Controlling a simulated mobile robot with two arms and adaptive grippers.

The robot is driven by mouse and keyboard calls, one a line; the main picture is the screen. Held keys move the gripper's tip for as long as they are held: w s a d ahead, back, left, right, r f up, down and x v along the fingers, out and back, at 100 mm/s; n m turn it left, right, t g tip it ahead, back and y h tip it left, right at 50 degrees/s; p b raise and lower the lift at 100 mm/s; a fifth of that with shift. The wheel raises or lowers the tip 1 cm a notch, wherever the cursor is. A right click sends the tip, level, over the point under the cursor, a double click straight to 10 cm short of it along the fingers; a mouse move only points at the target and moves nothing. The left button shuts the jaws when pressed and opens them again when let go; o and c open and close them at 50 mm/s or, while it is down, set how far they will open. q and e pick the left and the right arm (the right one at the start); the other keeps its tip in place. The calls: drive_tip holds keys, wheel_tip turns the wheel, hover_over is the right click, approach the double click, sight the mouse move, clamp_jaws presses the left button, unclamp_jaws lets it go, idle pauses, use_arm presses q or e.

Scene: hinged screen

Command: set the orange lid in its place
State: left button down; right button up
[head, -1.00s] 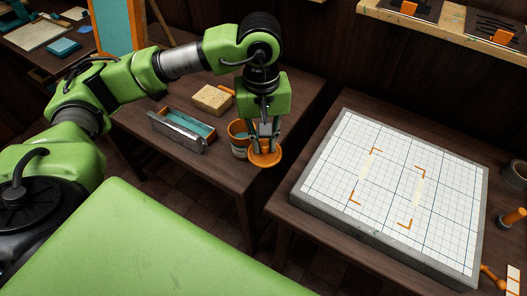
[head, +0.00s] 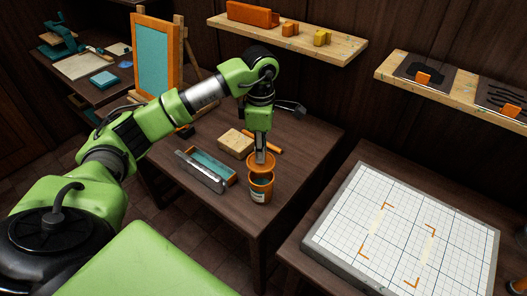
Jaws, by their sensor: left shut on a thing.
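The orange lid (head: 254,162) is a small round disc in my left gripper (head: 262,155), which is shut on it. An orange jar (head: 260,191) with a pale label stands upright on the small dark table, its round mouth facing up. In the picture the lid is at the far side of the jar's mouth and a little above it. I cannot tell whether lid and jar touch. My fingers hide part of the lid. My right gripper is not in view.
A metal-edged tray with a teal inside (head: 208,168) and a tan block (head: 236,143) lie left of the jar. An orange stick lies behind it. A framed screen (head: 158,60) stands at the back left. A white gridded board (head: 400,235) lies on the right table.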

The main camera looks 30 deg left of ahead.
sight(261, 166)
use_arm(q)
drive_tip(key=shift+f+b, duration=0.25)
drive_tip(key=shift+b, duration=0.15)
wheel_tip(261, 166, down, 4)
drive_tip(key=b, duration=0.3)
drive_tip(key=shift+f, duration=0.1)
drive_tip(key=shift+b, duration=0.4)
idle(0.3)
drive_tip(key=shift+f, duration=0.1)
idle(0.4)
drive_tip(key=shift+f+b, duration=0.65)
drive_tip(key=shift+b, duration=0.05)
